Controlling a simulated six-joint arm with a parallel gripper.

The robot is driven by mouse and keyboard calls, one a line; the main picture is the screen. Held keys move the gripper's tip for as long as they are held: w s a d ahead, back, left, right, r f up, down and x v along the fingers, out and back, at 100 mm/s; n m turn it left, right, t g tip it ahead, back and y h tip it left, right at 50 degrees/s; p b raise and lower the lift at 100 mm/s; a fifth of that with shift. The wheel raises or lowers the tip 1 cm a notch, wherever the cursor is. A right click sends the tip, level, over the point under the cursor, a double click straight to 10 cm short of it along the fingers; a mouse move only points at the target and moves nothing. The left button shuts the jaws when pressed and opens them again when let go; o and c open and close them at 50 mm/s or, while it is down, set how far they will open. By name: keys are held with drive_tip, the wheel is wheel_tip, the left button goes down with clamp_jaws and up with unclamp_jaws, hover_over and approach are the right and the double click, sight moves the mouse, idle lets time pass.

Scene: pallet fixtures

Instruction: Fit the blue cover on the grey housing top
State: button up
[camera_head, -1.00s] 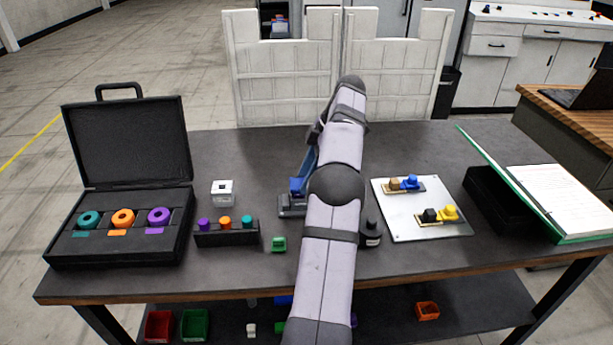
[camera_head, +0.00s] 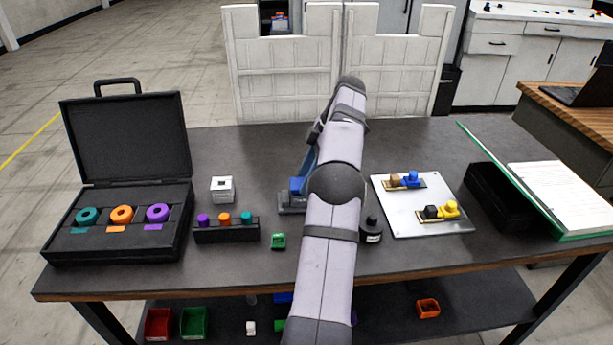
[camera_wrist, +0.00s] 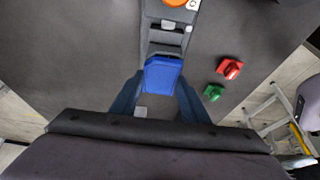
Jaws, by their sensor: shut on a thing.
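The blue cover (camera_wrist: 163,74) sits between the fingers of my gripper (camera_wrist: 161,84), which is shut on it, in the wrist view. In the head view the cover (camera_head: 296,185) shows just left of my arm, low over a dark grey base (camera_head: 289,202). A grey stepped part (camera_wrist: 166,36) extends beyond the cover's far edge in the wrist view; I cannot tell whether it is the housing. The cover hides what is under it, so I cannot tell whether it touches or is seated. My arm hides the right side of this spot in the head view.
A white cube (camera_head: 222,189), a dark rack (camera_head: 226,233) with coloured knobs and a green piece (camera_head: 279,241) stand to the left. An open black case (camera_head: 118,240) is farther left. A white plate (camera_head: 437,218) with coloured parts lies to the right.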

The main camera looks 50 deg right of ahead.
drive_tip(key=shift+f, duration=0.3)
idle(0.5)
drive_tip(key=o, duration=1.1)
drive_tip(key=shift+c, duration=1.2)
drive_tip(key=shift+r, duration=0.1)
drive_tip(key=shift+r+p, duration=3.95)
drive_tip(key=shift+p, duration=0.25)
